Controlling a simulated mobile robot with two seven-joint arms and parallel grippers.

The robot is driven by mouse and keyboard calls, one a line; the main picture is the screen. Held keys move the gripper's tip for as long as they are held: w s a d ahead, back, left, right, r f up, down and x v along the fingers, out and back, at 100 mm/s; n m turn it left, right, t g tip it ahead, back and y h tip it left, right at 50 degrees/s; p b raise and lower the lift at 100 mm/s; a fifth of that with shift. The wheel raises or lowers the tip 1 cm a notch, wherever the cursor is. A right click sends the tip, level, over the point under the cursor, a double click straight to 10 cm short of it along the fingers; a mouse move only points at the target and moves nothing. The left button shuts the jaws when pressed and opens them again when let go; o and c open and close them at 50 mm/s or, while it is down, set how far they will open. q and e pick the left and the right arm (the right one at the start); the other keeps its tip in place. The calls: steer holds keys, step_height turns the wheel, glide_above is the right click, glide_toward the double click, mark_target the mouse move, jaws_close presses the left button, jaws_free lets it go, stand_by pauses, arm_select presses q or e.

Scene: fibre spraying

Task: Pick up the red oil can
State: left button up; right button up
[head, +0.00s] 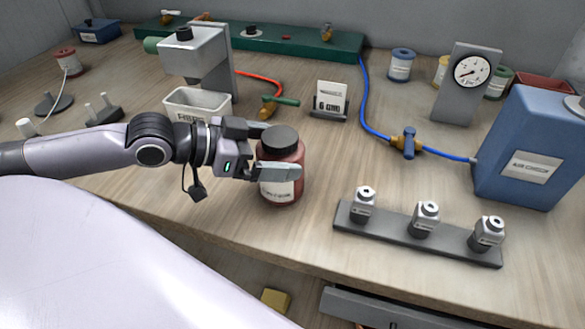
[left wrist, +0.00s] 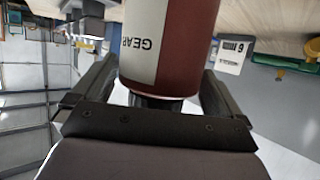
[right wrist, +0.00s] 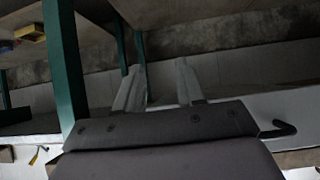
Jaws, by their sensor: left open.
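The red oil can (head: 287,165) is a dark red cylinder with a black lid and a white label. It stands upright near the front middle of the table in the head view. My left gripper (head: 272,160) is level with it, with its open fingers on either side of the can. In the left wrist view the can (left wrist: 190,45) appears upside down between the two fingers (left wrist: 150,95), its label reading "GEAR". I cannot tell whether the fingers touch it. My right gripper (right wrist: 157,88) shows only in the right wrist view, its fingers apart and nothing between them.
A white bin (head: 198,104) and a grey dispenser (head: 196,55) stand behind my left gripper. A small "6 GHO"-like sign (head: 330,98) is behind the can. A grey rail with nozzles (head: 415,235) lies to its right, and a blue tank (head: 528,150) is at the far right.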

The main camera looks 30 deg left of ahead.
arm_select(q)
steer(key=shift+w+d+f, duration=0.25)
steer(key=shift+w+d, duration=0.15)
steer(key=shift+w, duration=0.1)
steer(key=shift+s, duration=0.1)
steer(key=shift+r, duration=0.1)
steer(key=c, duration=1)
